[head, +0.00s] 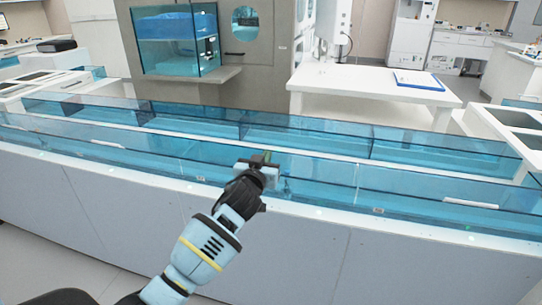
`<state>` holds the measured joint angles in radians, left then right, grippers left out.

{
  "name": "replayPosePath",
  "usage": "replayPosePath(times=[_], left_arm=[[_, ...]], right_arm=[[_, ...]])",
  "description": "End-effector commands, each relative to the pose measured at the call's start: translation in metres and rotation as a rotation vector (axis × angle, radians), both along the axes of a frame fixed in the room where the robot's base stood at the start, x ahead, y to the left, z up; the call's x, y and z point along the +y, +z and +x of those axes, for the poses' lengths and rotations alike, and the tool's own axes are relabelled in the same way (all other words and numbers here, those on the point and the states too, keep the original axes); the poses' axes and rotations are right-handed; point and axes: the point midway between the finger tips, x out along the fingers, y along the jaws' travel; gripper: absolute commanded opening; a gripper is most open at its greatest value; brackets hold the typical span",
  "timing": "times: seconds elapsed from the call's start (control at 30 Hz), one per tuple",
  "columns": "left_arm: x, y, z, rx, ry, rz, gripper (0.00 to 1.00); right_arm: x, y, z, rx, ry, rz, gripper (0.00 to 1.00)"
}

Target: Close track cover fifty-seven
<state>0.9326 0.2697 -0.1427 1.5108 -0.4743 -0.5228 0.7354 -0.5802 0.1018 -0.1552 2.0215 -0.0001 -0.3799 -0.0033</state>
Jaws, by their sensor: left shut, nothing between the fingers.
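A long track with transparent blue covers (325,175) runs across the view on a grey cabinet. Small labels (378,210) sit along its near edge, too small to read, so I cannot tell which cover is fifty-seven. My left gripper (264,160) is shut and empty, at the near row of covers around the middle of the picture. It hides part of the panel behind it, and I cannot tell whether it touches the cover. My right gripper is not in view.
White bars (470,202) show on the near row at right and left. A second row of blue panels (300,130) stands behind. A white table (345,85) with a blue clipboard (418,80) is farther back, beside a grey cabinet with a glass box (172,45).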

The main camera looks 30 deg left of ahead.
Motion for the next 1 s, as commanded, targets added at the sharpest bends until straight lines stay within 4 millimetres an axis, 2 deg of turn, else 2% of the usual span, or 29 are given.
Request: replayPosePath(times=[0.03, 0.33, 0.7, 1.0], left_arm=[[-0.002, -0.015, -0.004, -0.015, -0.001, 0.002, 0.00], [-0.005, -0.029, -0.016, -0.123, -0.001, 0.029, 0.00], [-0.005, -0.033, -0.022, -0.179, 0.000, 0.043, 0.00], [-0.006, -0.032, -0.022, -0.183, -0.001, 0.044, 0.00]], right_arm=[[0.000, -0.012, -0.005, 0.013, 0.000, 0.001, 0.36], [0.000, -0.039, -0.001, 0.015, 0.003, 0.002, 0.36], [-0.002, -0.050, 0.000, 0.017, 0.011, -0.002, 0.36], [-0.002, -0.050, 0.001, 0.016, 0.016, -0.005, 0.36]])
